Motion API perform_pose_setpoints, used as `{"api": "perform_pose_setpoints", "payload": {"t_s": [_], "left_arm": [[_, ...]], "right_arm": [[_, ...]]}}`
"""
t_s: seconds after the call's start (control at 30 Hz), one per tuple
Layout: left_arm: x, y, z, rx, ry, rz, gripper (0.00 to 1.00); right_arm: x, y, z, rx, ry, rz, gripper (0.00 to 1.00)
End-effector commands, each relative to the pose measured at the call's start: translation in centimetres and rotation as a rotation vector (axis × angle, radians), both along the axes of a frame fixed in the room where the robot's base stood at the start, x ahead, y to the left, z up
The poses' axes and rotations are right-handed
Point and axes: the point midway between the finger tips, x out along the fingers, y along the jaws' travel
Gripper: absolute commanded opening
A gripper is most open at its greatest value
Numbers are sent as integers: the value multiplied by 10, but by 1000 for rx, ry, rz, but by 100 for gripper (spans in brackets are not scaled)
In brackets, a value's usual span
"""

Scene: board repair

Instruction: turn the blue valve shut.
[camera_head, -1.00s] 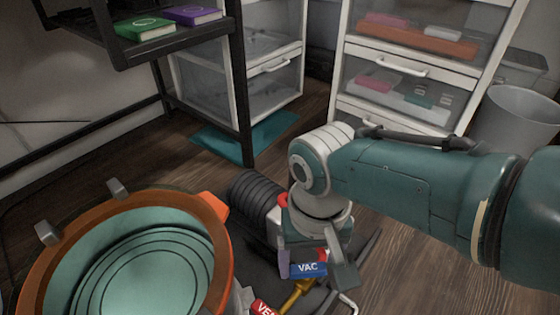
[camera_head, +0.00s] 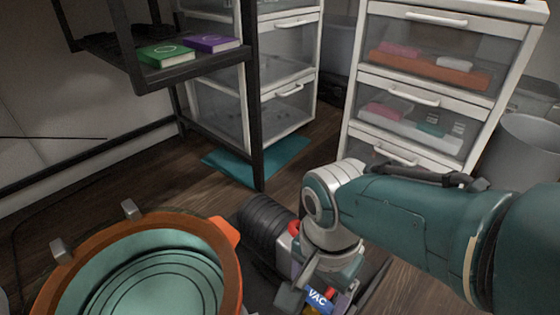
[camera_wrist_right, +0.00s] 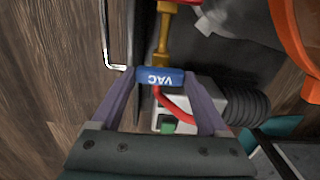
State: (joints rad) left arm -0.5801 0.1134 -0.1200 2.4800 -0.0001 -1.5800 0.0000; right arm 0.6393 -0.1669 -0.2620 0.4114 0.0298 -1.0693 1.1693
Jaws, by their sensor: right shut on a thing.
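The blue valve handle, labelled VAC, shows at the bottom of the head view (camera_head: 318,298). In the right wrist view (camera_wrist_right: 160,77) it lies crosswise between the fingertips. My right gripper (camera_wrist_right: 160,79) is shut on it, with a purple-grey finger at each end of the handle. A brass fitting (camera_wrist_right: 163,42) runs from beside the handle toward a red part (camera_wrist_right: 180,2) at the top edge of the wrist view. The valve body under the handle is mostly hidden. My left gripper is in neither view.
The pump (camera_head: 265,222), with a black ribbed motor, stands behind the gripper. A red hose (camera_wrist_right: 174,107) curves near the handle. An orange-rimmed round chamber (camera_head: 230,262) is at left. A bent metal rod (camera_wrist_right: 106,40) lies beside the handle. Drawer units (camera_head: 353,100) stand behind.

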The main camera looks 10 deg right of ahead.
Motion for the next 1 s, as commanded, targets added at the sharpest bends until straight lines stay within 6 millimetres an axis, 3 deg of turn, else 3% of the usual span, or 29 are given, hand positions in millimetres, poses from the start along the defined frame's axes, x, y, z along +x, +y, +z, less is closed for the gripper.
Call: {"api": "perform_pose_setpoints", "payload": {"t_s": [0.63,0.67,0.83,1.0], "left_arm": [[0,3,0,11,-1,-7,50],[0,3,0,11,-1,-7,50],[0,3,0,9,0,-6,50],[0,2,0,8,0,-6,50]], "right_arm": [[0,0,0,0,-1,-52,22],[0,0,0,0,-1,-52,80],[0,0,0,0,-1,-50,99],[0,0,0,-1,-1,-49,100]]}}
